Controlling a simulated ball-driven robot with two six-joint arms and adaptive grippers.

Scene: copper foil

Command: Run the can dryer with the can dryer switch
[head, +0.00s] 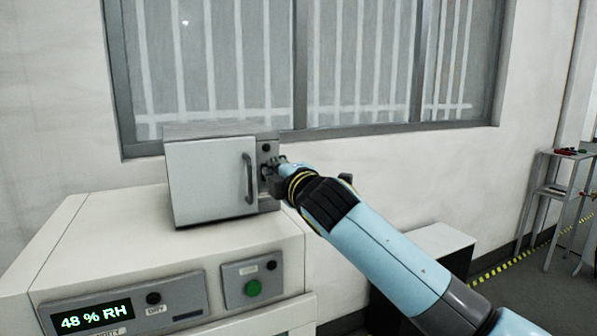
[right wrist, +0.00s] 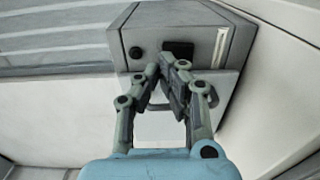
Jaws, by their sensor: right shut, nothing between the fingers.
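A small grey metal box (head: 211,182) with a handled front door, likely the can dryer, stands on a cream cabinet. Its narrow control panel lies right of the door, with a round black knob (head: 266,147) at the top. The right wrist view shows the black knob (right wrist: 136,52) and a dark rectangular part (right wrist: 178,48) on the box; I cannot tell which is the switch. My right gripper (head: 270,174) is shut and empty at the panel, below the knob. In the right wrist view its fingertips (right wrist: 167,64) are close to the dark part; contact is unclear. My left gripper is out of view.
The cream cabinet (head: 110,228) has a green "48 % RH" display (head: 94,318), a black "DRY" knob (head: 153,298) and a green button (head: 253,288). A barred window (head: 370,60) is behind. A small side table (head: 548,190) stands far right.

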